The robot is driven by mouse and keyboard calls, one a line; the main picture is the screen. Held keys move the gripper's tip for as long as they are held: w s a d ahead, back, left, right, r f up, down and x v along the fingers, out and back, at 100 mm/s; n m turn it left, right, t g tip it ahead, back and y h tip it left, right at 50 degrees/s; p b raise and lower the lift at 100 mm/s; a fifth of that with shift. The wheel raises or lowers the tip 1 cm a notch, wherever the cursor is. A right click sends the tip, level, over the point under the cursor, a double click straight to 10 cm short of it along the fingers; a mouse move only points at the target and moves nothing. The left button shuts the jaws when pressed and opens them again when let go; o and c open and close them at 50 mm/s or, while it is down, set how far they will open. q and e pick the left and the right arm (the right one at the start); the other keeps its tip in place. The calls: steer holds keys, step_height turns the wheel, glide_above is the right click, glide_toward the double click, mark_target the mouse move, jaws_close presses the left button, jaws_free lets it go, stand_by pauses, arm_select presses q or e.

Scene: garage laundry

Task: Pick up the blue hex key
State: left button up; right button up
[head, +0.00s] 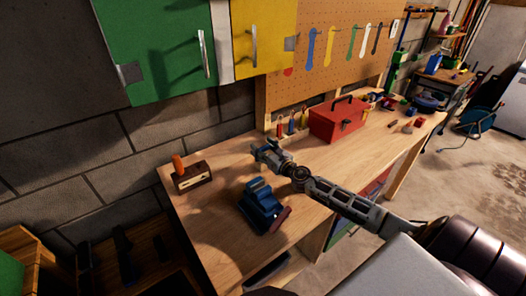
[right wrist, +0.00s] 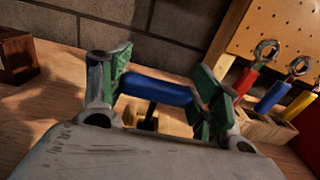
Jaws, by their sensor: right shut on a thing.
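My right gripper (head: 269,154) is over the workbench, left of the red toolbox. In the right wrist view its two green-padded fingers (right wrist: 158,92) are shut on a blue bar, which I take for the blue hex key (right wrist: 155,90). The bar lies crosswise between the fingers. A dark part shows just below it; I cannot tell whether it belongs to the key. The key is too small to make out in the head view. My left gripper is not in view.
The workbench (head: 221,222) holds a blue vise (head: 262,205), a wooden block with an orange handle (head: 192,176), and a red toolbox (head: 337,119). A rack (right wrist: 262,127) with red, blue and yellow handled tools stands right of the gripper. A brick wall and pegboard (head: 350,50) rise behind.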

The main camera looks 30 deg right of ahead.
steer(key=shift+r, duration=0.2)
steer(key=shift+r+p, duration=0.55)
steer(key=shift+r, duration=0.6)
step_height(320, 180, up, 5)
steer(key=shift+f+p, duration=0.15)
steer(key=shift+p, duration=0.5)
steer(key=shift+r, duration=1.35)
steer(key=shift+r+p, duration=0.1)
steer(key=shift+p, duration=0.3)
steer(key=shift+r+p, duration=2.8)
steer(key=shift+r, duration=0.1)
steer(key=shift+a, duration=0.1)
